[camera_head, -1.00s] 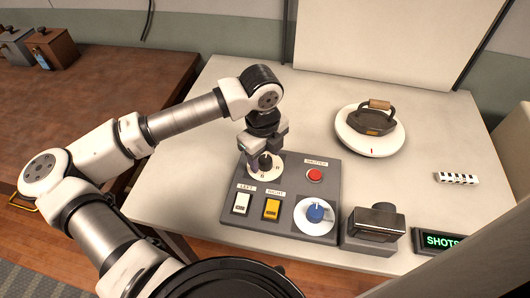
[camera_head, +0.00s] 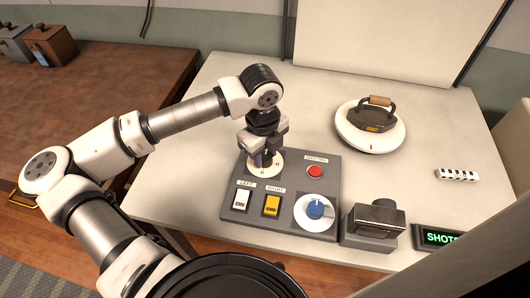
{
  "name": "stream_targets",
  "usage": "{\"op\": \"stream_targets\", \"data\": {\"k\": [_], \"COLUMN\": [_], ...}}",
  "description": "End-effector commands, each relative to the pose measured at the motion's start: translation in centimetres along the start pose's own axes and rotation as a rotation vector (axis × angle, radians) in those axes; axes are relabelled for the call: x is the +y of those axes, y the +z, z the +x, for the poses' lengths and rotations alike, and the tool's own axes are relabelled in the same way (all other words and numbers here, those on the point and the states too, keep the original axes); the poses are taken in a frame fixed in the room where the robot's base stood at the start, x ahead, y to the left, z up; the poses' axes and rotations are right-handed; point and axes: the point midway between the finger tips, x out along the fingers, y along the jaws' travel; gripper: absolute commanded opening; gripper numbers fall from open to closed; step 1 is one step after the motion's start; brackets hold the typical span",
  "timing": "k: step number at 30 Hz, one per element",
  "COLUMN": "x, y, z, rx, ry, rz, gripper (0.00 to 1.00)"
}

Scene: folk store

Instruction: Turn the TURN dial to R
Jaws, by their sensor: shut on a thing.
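A grey control panel (camera_head: 327,165) lies on the pale table. My gripper (camera_head: 264,160) points down over the panel's upper left corner. It is shut on the dark knob of a dial with a white disc (camera_head: 279,168). The fingers hide the knob and most of the disc. Small marks show on the disc but are too small to read surely, and no TURN label shows. A blue knob (camera_head: 316,208) on another white disc sits at the panel's lower right, apart from my gripper.
The panel also bears a red button (camera_head: 315,171), a white LEFT switch (camera_head: 241,200) and a yellow RIGHT switch (camera_head: 271,204). A flat iron (camera_head: 374,117) stands on a white round platform (camera_head: 396,143). A dark camera-like box (camera_head: 374,217) and a SHOTS display (camera_head: 440,238) are at right.

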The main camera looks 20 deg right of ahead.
Motion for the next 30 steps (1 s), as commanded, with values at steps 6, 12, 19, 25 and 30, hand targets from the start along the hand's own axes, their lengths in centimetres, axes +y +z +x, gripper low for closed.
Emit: {"op": "stream_targets", "data": {"k": [6, 12, 19, 25, 30], "x": [-0.01, 0.00, -0.01, -0.01, -0.02], "y": [0.09, 0.12, 0.12, 0.16, 0.19], "z": [0.61, 0.82, 0.72, 0.59, 0.46], "rx": [0.001, 0.007, 0.020, 0.030, 0.039], "ry": [-0.002, -0.002, -0.002, -0.002, -0.002], "rz": [0.096, 0.257, 0.476, 0.664, 0.826], "gripper": [0.10, 0.10, 0.10, 0.10, 0.10]}}
